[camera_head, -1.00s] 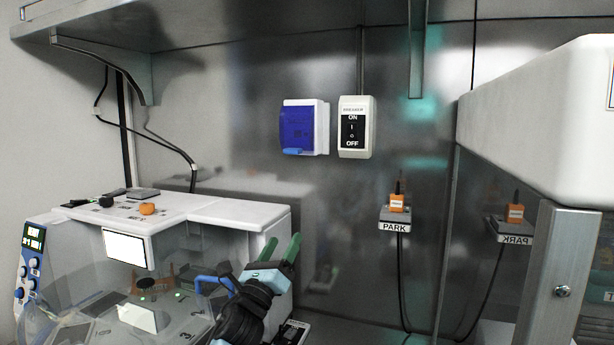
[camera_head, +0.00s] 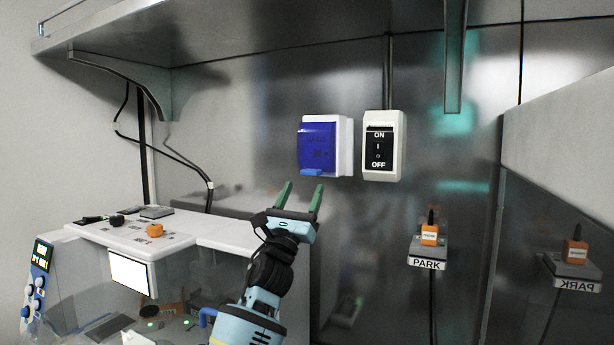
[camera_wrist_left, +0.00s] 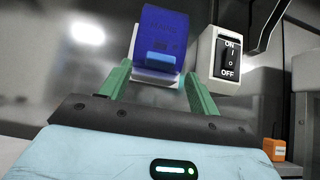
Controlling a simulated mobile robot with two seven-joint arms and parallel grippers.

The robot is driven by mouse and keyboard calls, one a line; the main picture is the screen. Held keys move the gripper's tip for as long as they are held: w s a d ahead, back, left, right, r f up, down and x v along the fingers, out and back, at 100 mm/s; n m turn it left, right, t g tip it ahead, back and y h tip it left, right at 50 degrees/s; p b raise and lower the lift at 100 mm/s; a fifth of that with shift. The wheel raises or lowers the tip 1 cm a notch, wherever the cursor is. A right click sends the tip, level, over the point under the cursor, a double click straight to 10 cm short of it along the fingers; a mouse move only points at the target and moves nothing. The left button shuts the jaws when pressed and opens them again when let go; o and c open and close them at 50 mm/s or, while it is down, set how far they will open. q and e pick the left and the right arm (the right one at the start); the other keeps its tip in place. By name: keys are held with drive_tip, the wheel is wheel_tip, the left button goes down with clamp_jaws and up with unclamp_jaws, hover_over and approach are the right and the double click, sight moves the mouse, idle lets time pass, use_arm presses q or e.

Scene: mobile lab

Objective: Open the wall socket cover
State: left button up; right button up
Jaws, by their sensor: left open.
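The wall socket cover (camera_head: 317,146) is a dark blue flap on a white housing (camera_head: 344,147) fixed to the metal wall. It is closed, with a lighter blue tab (camera_head: 312,172) at its lower edge. My left gripper (camera_head: 299,197) is open and empty, its green fingers pointing up just below the cover, apart from it in the head view. In the left wrist view the cover (camera_wrist_left: 162,35) and its tab (camera_wrist_left: 160,58) appear above and between the fingertips (camera_wrist_left: 157,82). What the socket holds behind the cover is hidden. My right gripper is not in view.
A breaker switch (camera_head: 380,146) marked ON and OFF sits right beside the socket. An orange plug (camera_head: 429,235) rests on the PARK holder (camera_head: 427,255) at lower right. A white machine (camera_head: 200,228) stands at lower left, and a shelf (camera_head: 250,35) overhangs above.

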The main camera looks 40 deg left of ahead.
sight(314, 148)
use_arm(q)
drive_tip(key=shift+p+x, duration=0.4)
drive_tip(key=shift+x, duration=2.05)
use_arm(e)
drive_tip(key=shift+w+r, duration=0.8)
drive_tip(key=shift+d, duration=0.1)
use_arm(q)
clamp_jaws()
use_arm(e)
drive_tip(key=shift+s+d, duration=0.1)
use_arm(q)
drive_tip(key=shift+d, duration=0.1)
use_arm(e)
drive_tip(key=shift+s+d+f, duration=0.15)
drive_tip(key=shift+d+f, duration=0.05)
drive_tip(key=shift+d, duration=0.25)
use_arm(q)
drive_tip(key=shift+s+h, duration=0.1)
drive_tip(key=shift+h, duration=0.2)
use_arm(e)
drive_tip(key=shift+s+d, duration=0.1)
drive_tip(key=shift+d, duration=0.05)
